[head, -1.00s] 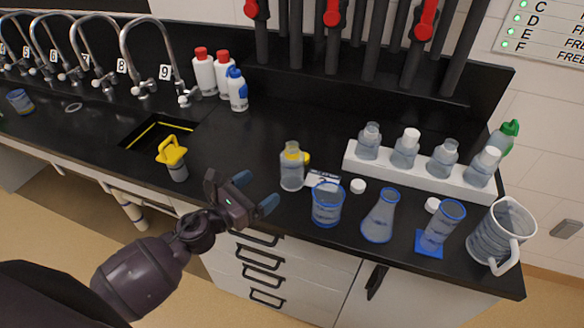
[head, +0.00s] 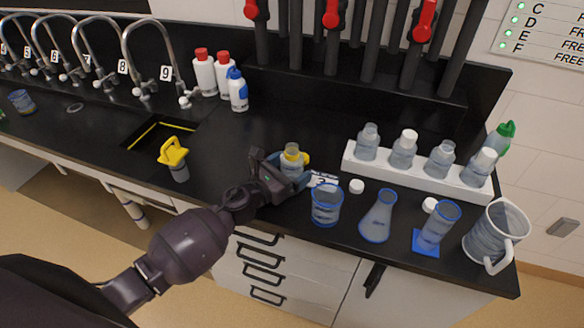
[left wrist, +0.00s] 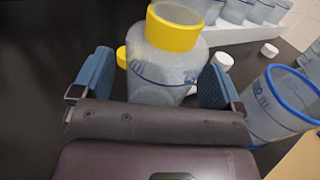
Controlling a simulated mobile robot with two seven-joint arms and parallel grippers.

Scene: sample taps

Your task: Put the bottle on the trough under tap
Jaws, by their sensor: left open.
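The clear bottle with a yellow neck ring (head: 291,163) stands upright on the black bench, near its front edge. My left gripper (head: 286,172) is open at the bottle, with a blue finger on either side. In the left wrist view the bottle (left wrist: 165,65) is between the two fingers (left wrist: 155,85), with gaps visible; its lower part is hidden by the gripper. A dark recessed trough with yellow lines (head: 158,132) is in the bench to the left, in front of the tap labelled 9 (head: 152,52). My right gripper is not in view.
A blue-rimmed beaker (head: 327,205), a flask (head: 378,218) and a cylinder (head: 436,228) stand right of the bottle. A white rack (head: 420,172) of bottles is behind them. A yellow-topped item (head: 174,158) stands between trough and gripper. The middle bench is clear.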

